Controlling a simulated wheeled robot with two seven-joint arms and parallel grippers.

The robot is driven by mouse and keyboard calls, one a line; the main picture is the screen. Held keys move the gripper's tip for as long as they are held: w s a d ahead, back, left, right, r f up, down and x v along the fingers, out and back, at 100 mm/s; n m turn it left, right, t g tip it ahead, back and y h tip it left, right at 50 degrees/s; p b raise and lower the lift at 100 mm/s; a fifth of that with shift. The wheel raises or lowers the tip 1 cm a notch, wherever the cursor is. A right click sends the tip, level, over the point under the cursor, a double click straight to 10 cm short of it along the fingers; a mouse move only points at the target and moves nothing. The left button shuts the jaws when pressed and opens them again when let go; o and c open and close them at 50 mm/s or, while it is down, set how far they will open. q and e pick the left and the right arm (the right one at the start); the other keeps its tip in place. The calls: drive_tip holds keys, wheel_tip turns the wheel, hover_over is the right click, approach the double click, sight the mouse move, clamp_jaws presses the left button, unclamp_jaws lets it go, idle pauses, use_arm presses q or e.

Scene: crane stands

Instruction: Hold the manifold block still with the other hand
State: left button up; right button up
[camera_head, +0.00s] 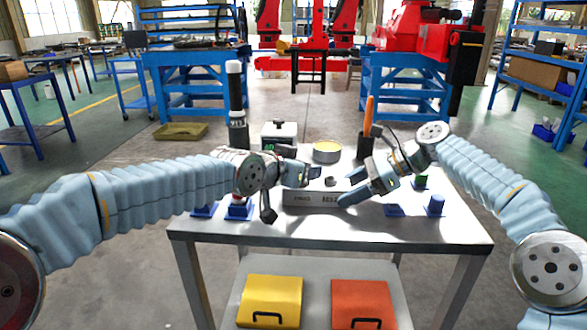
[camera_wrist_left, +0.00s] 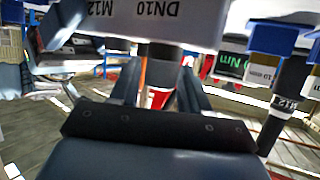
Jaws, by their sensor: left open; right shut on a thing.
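The manifold block (camera_head: 315,198) is a light grey bar with dark lettering, lying on the white table. It also shows in the left wrist view (camera_wrist_left: 150,20), upside down, reading DN10 and M12. My right gripper (camera_head: 364,188) is shut at the block's right end, with a blue-grey finger along it. My left gripper (camera_head: 316,175) is open above and behind the block. In the left wrist view its two dark fingers (camera_wrist_left: 161,92) stand apart with a dark cylinder (camera_wrist_left: 162,65) seen between them; I cannot tell whether it stands on the block.
A tall black tool with a white top (camera_head: 235,100) stands at the table's left. A white box with a display (camera_head: 279,133), a round tin (camera_head: 327,151) and a black holder (camera_head: 366,145) stand behind. Blue fixtures (camera_head: 436,206) sit at the right. Yellow (camera_head: 270,300) and orange (camera_head: 362,303) cases lie below.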

use_arm(q)
drive_tip(key=shift+w+d, duration=0.1)
clamp_jaws()
idle(0.3)
drive_tip(key=shift+r, duration=0.1)
